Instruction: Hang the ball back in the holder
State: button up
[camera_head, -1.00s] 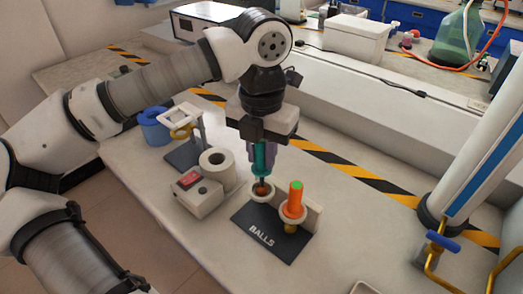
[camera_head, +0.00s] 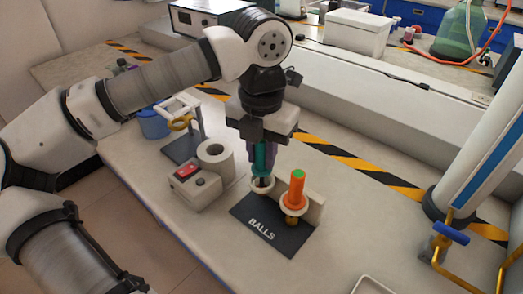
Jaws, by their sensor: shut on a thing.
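The ball holder is a black base labelled BALLS (camera_head: 262,236) with two pale rings on an upright. The right ring holds an orange handle with a green top (camera_head: 297,190), with a gold ball (camera_head: 291,221) below the ring. My gripper (camera_head: 262,168), pointing down with purple fingers, is shut on a teal handle (camera_head: 260,157) directly over the left ring (camera_head: 262,188). The lower end of the held piece is at the ring opening. Its ball is mostly hidden by the ring, so I cannot tell whether it is seated.
A small box with a red switch (camera_head: 187,171) and a white roll (camera_head: 214,158) stand just left of the holder. A stand with a gold ring (camera_head: 181,124) and a blue cup (camera_head: 153,123) are farther left.

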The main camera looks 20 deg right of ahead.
jog(key=shift+f+b, duration=1.5)
jog(key=o, duration=1)
jog(key=shift+r, duration=0.15)
jog(key=o, duration=0.4)
jog(key=shift+r+p, duration=2.35)
jog(key=shift+r, duration=1.15)
